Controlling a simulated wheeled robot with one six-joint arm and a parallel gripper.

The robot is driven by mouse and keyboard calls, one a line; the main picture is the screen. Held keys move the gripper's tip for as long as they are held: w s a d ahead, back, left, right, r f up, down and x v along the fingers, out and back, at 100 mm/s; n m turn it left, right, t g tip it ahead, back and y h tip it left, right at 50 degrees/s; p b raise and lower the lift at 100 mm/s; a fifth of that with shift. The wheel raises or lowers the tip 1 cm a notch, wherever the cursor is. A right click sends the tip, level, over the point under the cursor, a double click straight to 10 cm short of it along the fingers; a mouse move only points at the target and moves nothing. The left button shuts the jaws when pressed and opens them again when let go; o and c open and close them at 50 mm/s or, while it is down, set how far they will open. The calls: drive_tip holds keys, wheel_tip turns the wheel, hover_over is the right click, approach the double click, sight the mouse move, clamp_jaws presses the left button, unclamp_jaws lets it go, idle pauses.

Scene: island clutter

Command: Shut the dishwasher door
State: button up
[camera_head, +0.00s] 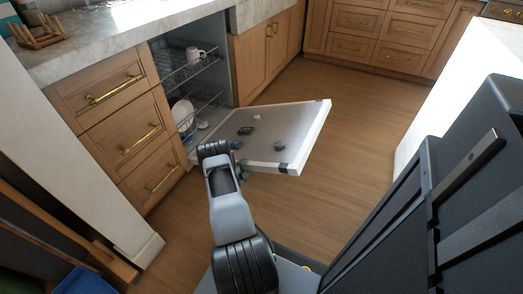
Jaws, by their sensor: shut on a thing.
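The dishwasher door (300,130) hangs open, its pale inner face turned up and its white outer edge toward the lower right. The dishwasher (222,65) stands open under the counter, with wire racks inside. My gripper (241,171) is at the door's near edge, left of its near corner, and is shut on the door there. My own arm covers much of the gripper, so the exact contact is hidden.
A white mug (194,54) is on the upper rack and plates (182,114) are in the lower one. Drawers (122,122) flank the dishwasher on the left. A white wall end (92,160) stands at the left. Wooden floor (345,185) is clear right of the door.

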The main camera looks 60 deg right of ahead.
drive_tip(key=shift+w+r, duration=0.35)
drive_tip(key=shift+r, duration=0.3)
drive_tip(key=shift+r, duration=0.1)
drive_tip(key=o, duration=0.5)
drive_tip(key=shift+w+r, duration=0.1)
drive_tip(key=o, duration=0.5)
drive_tip(key=a+p, duration=0.1)
drive_tip(key=a, duration=0.3)
drive_tip(key=a+r+p, duration=0.1)
drive_tip(key=a+p, duration=0.1)
drive_tip(key=a, duration=0.3)
drive_tip(key=w+a+r+p, duration=0.1)
drive_tip(key=a, duration=0.3)
drive_tip(key=shift+a+r, duration=0.1)
drive_tip(key=shift+a, duration=0.15)
